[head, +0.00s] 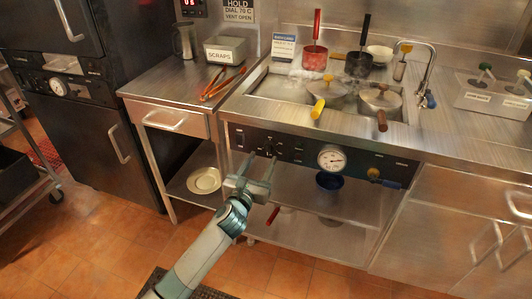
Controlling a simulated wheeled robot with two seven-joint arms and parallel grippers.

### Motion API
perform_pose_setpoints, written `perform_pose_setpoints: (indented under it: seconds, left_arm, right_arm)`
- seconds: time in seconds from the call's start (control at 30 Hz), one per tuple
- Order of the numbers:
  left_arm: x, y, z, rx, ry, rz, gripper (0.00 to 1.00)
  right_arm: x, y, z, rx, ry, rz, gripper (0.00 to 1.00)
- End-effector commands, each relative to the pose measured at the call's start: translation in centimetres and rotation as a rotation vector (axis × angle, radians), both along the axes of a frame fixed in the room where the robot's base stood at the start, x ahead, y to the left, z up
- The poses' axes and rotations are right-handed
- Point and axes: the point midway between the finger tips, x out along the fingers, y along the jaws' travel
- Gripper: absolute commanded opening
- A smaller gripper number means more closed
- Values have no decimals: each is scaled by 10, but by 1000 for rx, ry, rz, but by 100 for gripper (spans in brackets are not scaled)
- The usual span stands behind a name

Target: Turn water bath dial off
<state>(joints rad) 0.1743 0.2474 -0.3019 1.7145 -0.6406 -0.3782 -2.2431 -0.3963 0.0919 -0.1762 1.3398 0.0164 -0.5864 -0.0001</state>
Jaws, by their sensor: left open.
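The water bath (240,106) is a steel basin set in the counter, with a black control panel (310,149) on its front. A small black dial (271,146) sits toward the left part of the panel; its pointer setting is too small to read. My left gripper (263,158) is open in front of the panel. Its two fingers point up at the panel, with their tips close below the dial. I cannot tell whether they touch it. My right gripper is not in view.
Several pans with handles, one yellow (318,108), stand in the bath. Tongs (222,85) lie on the left counter.

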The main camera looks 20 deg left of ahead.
Motion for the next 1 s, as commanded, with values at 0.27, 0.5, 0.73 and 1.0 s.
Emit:
perform_pose_setpoints:
  seconds: [0.27,0.5,0.73,1.0]
  left_arm:
    - [38,-1,0,-2,0,0,48]
    - [47,-2,0,-1,0,0,48]
    - [47,-2,0,-1,0,0,48]
    - [47,-2,0,-1,0,0,8]
  right_arm:
    - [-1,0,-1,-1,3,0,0]
    - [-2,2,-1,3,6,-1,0]
    - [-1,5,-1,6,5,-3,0]
    - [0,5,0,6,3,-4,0]
